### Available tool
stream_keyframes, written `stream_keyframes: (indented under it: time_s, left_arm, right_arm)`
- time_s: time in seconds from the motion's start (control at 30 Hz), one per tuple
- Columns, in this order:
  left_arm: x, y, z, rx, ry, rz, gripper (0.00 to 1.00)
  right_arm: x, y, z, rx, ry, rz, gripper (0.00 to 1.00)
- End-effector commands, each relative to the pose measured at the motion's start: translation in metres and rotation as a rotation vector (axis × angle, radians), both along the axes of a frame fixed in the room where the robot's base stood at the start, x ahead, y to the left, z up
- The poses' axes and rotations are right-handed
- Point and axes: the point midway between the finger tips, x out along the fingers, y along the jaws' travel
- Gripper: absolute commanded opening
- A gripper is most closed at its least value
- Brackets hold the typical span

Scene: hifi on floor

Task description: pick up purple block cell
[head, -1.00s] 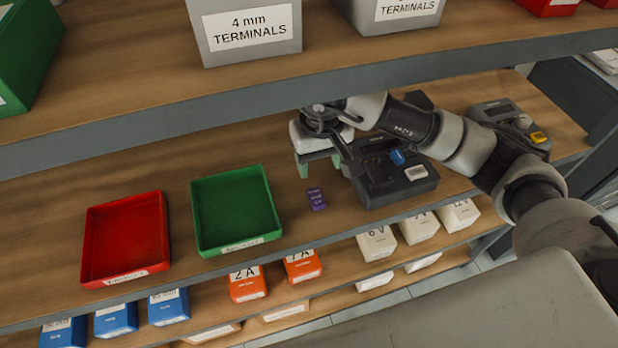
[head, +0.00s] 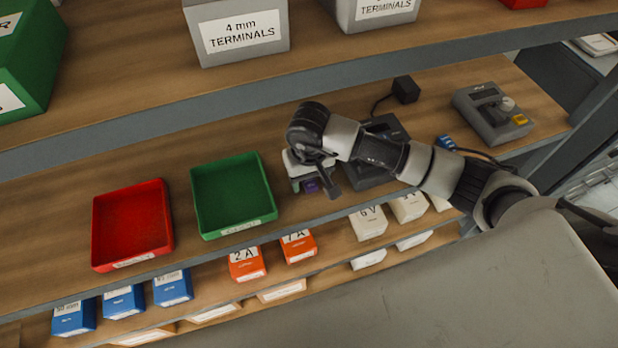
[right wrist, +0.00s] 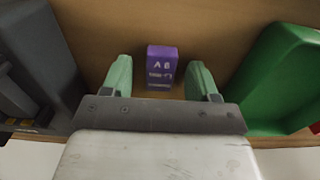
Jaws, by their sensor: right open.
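The purple block cell (right wrist: 162,66) stands on the wooden shelf, with white lettering on its face. In the right wrist view it is between the two green fingertips of my right gripper (right wrist: 160,80), with a gap on each side. My right gripper is open and not closed on it. In the head view the right gripper (head: 310,186) is low over the shelf, and the purple block cell (head: 311,186) shows only partly beneath and between its fingers. My left gripper is not in view.
A green tray (head: 233,232) lies left of the gripper, with a red tray (head: 132,261) further left. A dark grey device (head: 366,178) is close on the right, partly behind my arm. A grey meter (head: 488,118) stands further right. The upper shelf's edge (head: 180,127) runs above.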

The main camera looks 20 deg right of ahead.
Motion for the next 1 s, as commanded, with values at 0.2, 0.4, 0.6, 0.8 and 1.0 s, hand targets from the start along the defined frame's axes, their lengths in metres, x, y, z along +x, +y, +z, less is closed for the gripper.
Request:
stream_keyframes:
  time_s: [0.2,0.4,0.6,0.8,1.0]
  left_arm:
    - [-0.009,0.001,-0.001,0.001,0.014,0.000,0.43]
    - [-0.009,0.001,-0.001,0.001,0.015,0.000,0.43]
    - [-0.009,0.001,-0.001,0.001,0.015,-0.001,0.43]
    - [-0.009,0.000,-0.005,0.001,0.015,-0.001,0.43]
    - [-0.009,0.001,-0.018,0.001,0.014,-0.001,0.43]
  right_arm:
    - [0.000,0.000,0.000,0.000,0.000,0.000,0.40]
    - [0.000,0.000,0.000,0.000,0.000,-0.001,0.09]
    - [0.000,0.000,0.000,0.000,0.000,-0.001,0.06]
    - [0.001,0.000,0.006,0.000,-0.002,-0.001,0.06]
    - [0.001,0.000,0.031,0.000,-0.006,0.002,0.06]
